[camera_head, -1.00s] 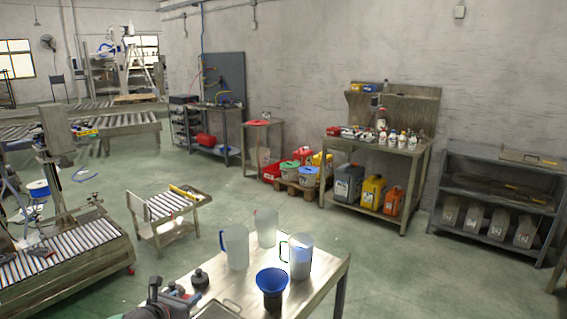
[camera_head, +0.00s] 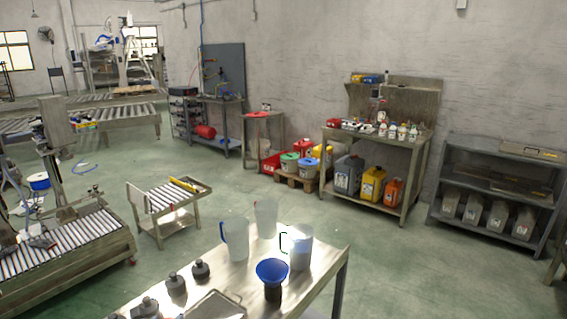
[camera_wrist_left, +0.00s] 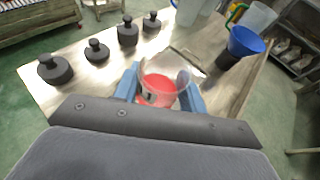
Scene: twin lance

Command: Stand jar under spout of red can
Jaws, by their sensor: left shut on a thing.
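My left gripper (camera_wrist_left: 162,92) shows in the left wrist view, with its blue fingers shut on the two sides of a clear, round, open-topped vessel (camera_wrist_left: 148,67), seemingly the jar. Red shows inside or through it. I cannot tell whether its base touches the table. In the head view I cannot make out this gripper or the vessel. I cannot make out a red can with a spout on the near table. My right gripper is not in view.
The steel table (camera_head: 318,262) holds several black knobbed pieces (camera_head: 176,284), a shallow tray (camera_head: 215,303), a blue funnel (camera_head: 272,270) on a dark base, and clear jugs (camera_head: 236,238). Several coloured cans stand under the far bench (camera_head: 375,143).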

